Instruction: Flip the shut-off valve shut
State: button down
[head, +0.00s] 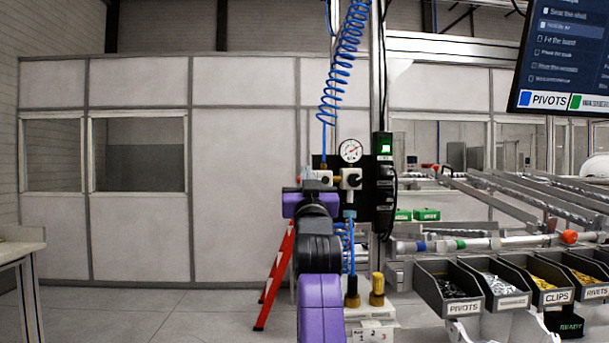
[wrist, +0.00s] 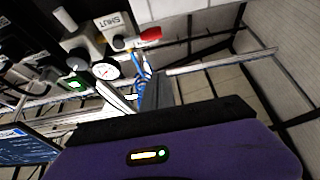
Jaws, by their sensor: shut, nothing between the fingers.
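The shut-off valve (wrist: 112,28) is a pale block with a SHUT marking, beside the round pressure gauge (wrist: 105,69) in the wrist view. Its red lever (wrist: 150,35) sticks out to the right there, away from the gauge. In the head view the valve (head: 319,177) sits left of and below the gauge (head: 350,151), partly hidden by my arm. My gripper's grey fingers (wrist: 162,89) are together and empty in the wrist view. They appear apart from the lever, below it in the picture. In the head view my purple wrist hides the fingers.
A blue coiled air hose (head: 343,60) hangs above the dark valve panel. A red ladder (head: 276,275) stands behind my arm. Part bins (head: 448,291) and sloping rails (head: 530,190) fill the right side. A screen (head: 562,55) hangs upper right. The floor at left is open.

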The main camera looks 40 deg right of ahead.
jog(key=p+x, duration=0.2)
jog(key=x, duration=0.5)
jog(key=shift+w+d+f, duration=0.1)
jog(key=shift+w+f, duration=0.05)
jog(key=shift+f, duration=0.85)
jog(key=shift+w+d+f, duration=0.1)
jog(key=shift+f, duration=0.95)
jog(key=shift+a+n+p, duration=0.1)
jog(key=shift+n+p, duration=0.2)
jog(key=shift+p, duration=0.05)
